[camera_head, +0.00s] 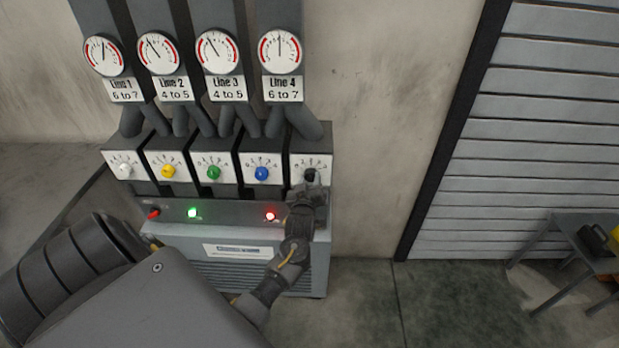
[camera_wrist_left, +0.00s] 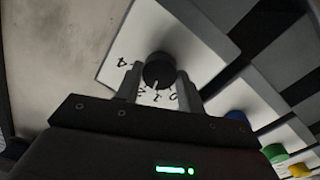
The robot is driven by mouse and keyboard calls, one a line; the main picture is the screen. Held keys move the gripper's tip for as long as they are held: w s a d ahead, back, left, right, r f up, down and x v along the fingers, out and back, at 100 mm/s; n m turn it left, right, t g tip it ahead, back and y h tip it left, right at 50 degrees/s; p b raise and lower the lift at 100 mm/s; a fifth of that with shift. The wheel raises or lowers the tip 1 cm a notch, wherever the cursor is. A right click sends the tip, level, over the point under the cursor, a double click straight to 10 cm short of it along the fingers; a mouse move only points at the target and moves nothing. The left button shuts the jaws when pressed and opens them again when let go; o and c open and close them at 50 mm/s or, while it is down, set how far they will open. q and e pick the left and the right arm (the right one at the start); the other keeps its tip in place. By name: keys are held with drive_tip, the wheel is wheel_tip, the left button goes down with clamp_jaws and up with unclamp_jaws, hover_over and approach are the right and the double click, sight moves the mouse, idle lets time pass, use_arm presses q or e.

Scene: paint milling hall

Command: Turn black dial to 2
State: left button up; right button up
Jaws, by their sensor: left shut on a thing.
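The black dial (camera_head: 310,174) is the rightmost knob in the row on the machine's front. In the left wrist view the black dial (camera_wrist_left: 159,70) sits on a white plate (camera_wrist_left: 207,52) with printed numbers; 4, 2, 1 and 0 can be made out. A small pale mark on the knob points toward the 1 and 2 side; its exact reading is unclear. My left gripper (camera_head: 311,181) is at the dial. In the left wrist view the fingers of my left gripper (camera_wrist_left: 159,84) are shut around the knob, one on each side. My right gripper is in neither view.
White (camera_head: 124,170), yellow (camera_head: 168,171), green (camera_head: 213,172) and blue (camera_head: 261,173) knobs sit left of the black one. Line gauges (camera_head: 280,51) stand above. A red switch (camera_head: 153,213), green light (camera_head: 192,212) and red light (camera_head: 270,216) are below. Floor right is clear before a table (camera_head: 580,222).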

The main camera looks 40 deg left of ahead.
use_arm(q)
drive_tip(key=shift+m+p, duration=0.7)
drive_tip(key=shift+m, duration=0.5)
drive_tip(key=o, duration=1)
drive_tip(key=shift+c, duration=0.2)
drive_tip(key=b+v, duration=0.2)
drive_tip(key=v, duration=0.9)
